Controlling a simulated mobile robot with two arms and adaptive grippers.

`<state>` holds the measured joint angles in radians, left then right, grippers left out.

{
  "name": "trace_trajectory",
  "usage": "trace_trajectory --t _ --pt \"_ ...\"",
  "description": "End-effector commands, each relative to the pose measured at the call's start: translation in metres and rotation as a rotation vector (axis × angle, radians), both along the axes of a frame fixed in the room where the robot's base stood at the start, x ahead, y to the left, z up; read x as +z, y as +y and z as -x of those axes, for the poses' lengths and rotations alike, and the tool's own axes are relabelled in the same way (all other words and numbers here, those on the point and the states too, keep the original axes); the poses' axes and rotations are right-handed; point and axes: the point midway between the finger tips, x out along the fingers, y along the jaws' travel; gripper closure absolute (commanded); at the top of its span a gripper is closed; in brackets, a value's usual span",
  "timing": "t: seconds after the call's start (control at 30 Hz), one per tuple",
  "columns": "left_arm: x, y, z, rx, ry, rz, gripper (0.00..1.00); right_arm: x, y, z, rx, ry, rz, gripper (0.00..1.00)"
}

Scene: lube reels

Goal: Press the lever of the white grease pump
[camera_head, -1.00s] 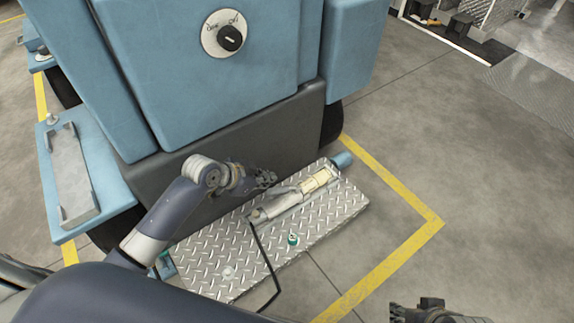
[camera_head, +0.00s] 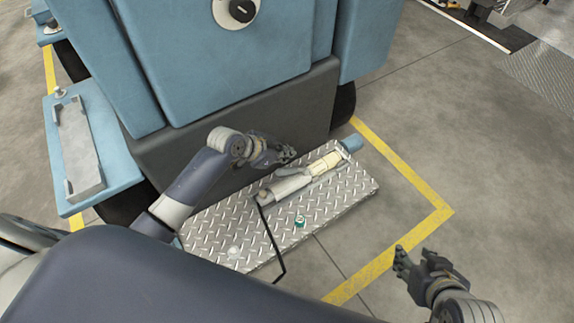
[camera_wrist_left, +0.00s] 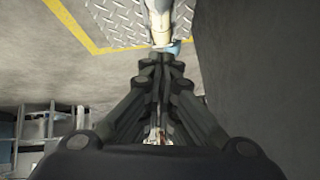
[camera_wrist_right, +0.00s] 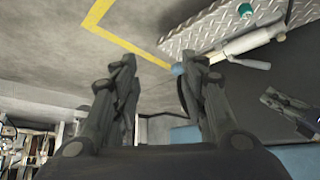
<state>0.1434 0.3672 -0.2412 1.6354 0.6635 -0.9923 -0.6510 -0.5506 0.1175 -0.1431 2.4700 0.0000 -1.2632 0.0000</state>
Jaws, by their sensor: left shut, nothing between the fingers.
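The white grease pump (camera_head: 330,163) lies along the far side of a diamond-plate step, with a cream middle part and a grey-white barrel. It also shows at the top of the left wrist view (camera_wrist_left: 160,18) and in the right wrist view (camera_wrist_right: 255,38). My left gripper (camera_head: 290,154) is shut and empty, above and just behind the barrel, close to the dark machine side. My right gripper (camera_head: 402,258) is open and empty over the floor at right, well apart from the pump.
The diamond-plate step (camera_head: 330,205) carries a small green fitting (camera_head: 299,220) and a black hose (camera_head: 272,238). The blue machine (camera_head: 215,55) with its dark lower skirt stands behind. A yellow line (camera_head: 400,245) marks the floor, which is open to the right.

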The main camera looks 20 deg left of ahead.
Motion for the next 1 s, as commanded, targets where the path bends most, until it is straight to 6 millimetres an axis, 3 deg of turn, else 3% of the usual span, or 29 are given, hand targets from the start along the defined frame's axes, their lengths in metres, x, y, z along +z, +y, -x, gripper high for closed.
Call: trace_trajectory --t 0.2,0.5,0.8,1.0 --pt "-0.019 -0.010 -0.013 -0.001 0.002 0.003 1.00 0.023 0.014 -0.039 0.016 -0.207 -0.046 0.60" --pt "-0.041 -0.021 -0.030 0.000 0.000 0.002 1.00 0.069 0.031 -0.079 0.036 -0.495 -0.112 0.60" --pt "-0.065 -0.008 -0.022 0.000 0.002 0.000 1.00 0.121 0.043 -0.100 0.052 -0.762 -0.176 0.60" --pt "-0.073 -0.003 -0.019 0.000 0.002 -0.001 1.00 0.143 0.047 -0.104 0.057 -0.866 -0.202 0.60"
